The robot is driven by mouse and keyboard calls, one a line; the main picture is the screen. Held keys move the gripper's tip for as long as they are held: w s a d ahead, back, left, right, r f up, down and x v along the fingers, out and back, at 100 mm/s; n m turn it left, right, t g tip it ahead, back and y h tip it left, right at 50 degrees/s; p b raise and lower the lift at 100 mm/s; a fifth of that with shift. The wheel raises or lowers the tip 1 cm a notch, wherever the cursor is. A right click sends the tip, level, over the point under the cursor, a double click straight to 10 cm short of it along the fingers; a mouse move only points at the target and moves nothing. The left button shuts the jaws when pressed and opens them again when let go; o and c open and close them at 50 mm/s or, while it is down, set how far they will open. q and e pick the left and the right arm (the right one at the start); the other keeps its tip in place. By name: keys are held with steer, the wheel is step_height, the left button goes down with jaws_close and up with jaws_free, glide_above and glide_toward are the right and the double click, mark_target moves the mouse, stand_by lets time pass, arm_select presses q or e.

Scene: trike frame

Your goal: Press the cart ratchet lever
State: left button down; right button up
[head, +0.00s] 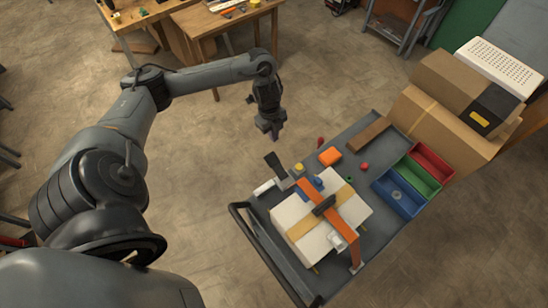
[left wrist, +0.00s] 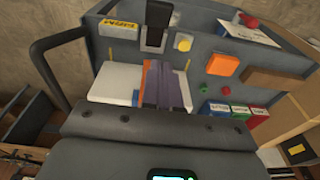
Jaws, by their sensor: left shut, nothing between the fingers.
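A cart (head: 349,132) with a grey top stands right of centre in the head view. An orange strap (head: 341,229) crosses a white box on it, with a dark ratchet-like piece (head: 324,205) on top. A black upright lever (head: 274,164) stands on a small base at the cart's left side; it also shows in the left wrist view (left wrist: 156,22). I cannot tell for certain which piece is the ratchet lever. My left gripper (head: 272,133) is shut and empty, pointing down above and beyond the black lever, apart from it. My right gripper is not in view.
The white box (head: 296,213) lies near the cart's handle (head: 262,250). Blue, green and red bins (head: 398,193) and an orange block (head: 330,156) are on the cart. Cardboard boxes (head: 430,118) stand at the right. A wooden table (head: 205,20) is behind, with open floor between.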

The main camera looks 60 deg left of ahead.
arm_select(q)
steer(key=shift+s+a+f, duration=0.15)
steer(key=shift+s+a, duration=0.1)
steer(key=shift+s, duration=0.1)
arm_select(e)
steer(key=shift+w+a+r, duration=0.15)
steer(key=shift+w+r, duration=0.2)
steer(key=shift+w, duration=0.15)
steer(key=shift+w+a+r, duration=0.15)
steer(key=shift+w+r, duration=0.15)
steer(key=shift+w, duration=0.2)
arm_select(q)
steer(key=shift+f, duration=0.15)
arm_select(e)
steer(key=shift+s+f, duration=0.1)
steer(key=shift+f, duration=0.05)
arm_select(q)
glide_above(272, 160)
steer(key=d, duration=0.1)
step_height(272, 160, down, 10)
steer(key=shift+a+f, duration=0.25)
steer(key=shift+f, duration=0.25)
steer(key=shift+a+f, duration=0.25)
steer(key=shift+f, duration=0.2)
steer(key=shift+a+f, duration=0.3)
steer(key=shift+f, duration=0.4)
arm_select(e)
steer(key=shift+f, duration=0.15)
